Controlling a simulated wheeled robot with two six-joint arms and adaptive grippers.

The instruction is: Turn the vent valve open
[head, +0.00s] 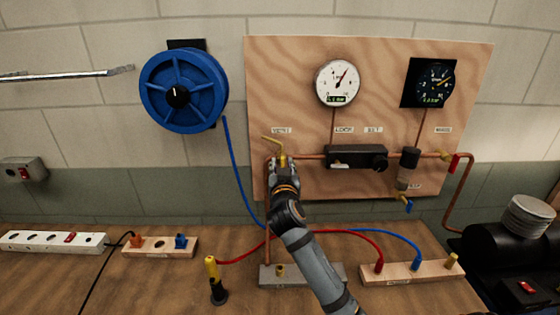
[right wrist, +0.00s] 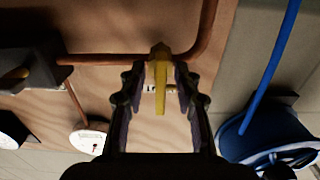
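The vent valve is a small brass valve with a yellow lever (head: 272,139) at the left of the wooden board, under a small label. In the head view the lever slants up and to the left. My right gripper (head: 282,163) is right at the valve and hides part of its body. In the right wrist view the yellow lever (right wrist: 160,85) lies between the two fingertips of the right gripper (right wrist: 160,88), with a thin gap on each side. The fingers look open around it. My left gripper is in neither view.
Copper pipe (head: 310,156) runs from the valve to a black block (head: 357,157). Two gauges hang above: white (head: 338,83) and black (head: 434,83). A blue hose reel (head: 184,91) is to the left.

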